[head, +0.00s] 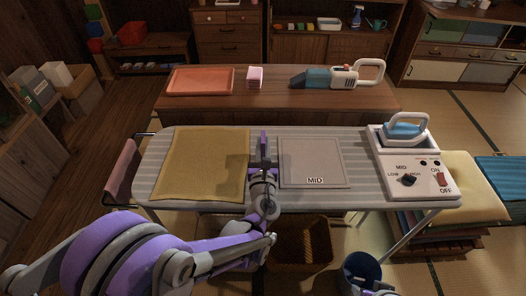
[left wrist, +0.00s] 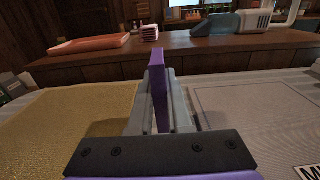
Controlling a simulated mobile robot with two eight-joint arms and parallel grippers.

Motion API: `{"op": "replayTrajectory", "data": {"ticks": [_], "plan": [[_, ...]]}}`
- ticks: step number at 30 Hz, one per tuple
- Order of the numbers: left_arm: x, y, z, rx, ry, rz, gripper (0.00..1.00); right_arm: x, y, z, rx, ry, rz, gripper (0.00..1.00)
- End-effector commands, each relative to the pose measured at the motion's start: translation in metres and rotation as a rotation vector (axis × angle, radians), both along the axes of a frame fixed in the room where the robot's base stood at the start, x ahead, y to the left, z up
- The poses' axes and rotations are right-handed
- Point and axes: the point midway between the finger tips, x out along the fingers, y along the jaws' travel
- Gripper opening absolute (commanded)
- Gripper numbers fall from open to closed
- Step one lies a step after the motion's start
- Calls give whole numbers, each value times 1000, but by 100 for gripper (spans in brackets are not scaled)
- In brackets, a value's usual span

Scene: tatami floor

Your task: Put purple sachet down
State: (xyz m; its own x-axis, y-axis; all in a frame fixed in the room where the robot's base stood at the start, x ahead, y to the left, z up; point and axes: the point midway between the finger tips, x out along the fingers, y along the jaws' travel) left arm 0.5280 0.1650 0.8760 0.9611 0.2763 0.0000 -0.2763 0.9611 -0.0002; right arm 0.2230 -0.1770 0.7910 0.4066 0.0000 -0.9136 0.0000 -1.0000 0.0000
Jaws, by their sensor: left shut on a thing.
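The purple sachet (head: 264,141) is thin and upright between the fingers of my left gripper (head: 264,165). In the left wrist view the sachet (left wrist: 158,88) stands edge-on, gripped by both grey fingers of the left gripper (left wrist: 160,105). The gripper is over the striped ironing board (head: 264,199), between the yellow cloth (head: 201,163) and the grey square pad marked MID (head: 313,165). I cannot tell whether the sachet touches the board. My right gripper is not clearly seen.
A blue iron (head: 404,131) rests on the white control panel (head: 427,181) at the board's right. Behind, a wooden table (head: 220,104) holds an orange tray (head: 201,82), a pink stack (head: 254,77) and a handheld steamer (head: 343,76). A basket (head: 301,244) and blue bin (head: 360,271) are below.

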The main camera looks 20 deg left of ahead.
Motion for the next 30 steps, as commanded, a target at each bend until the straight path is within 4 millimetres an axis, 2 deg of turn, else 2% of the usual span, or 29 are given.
{"op": "replayTrajectory", "data": {"ticks": [1, 4, 15, 16, 21, 30], "plan": [[1, 0, -11, 0, 1, 0, 0, 0, 0, -5, 0, 2, 0, 46], [0, 0, -23, 0, 1, 0, 0, 0, 0, -8, 0, 3, 0, 46], [0, 0, -27, 0, 1, 0, 0, 0, 0, -11, 0, 4, 0, 46], [0, 0, -27, 0, 1, 0, 18, 0, 0, -12, 0, 4, 0, 46], [0, 0, -26, 0, 0, 0, 46, 0, 0, -10, 0, 3, 0, 46], [0, 0, -24, 0, 0, 0, 46, 0, 0, -9, 0, 3, 0, 46]]}}
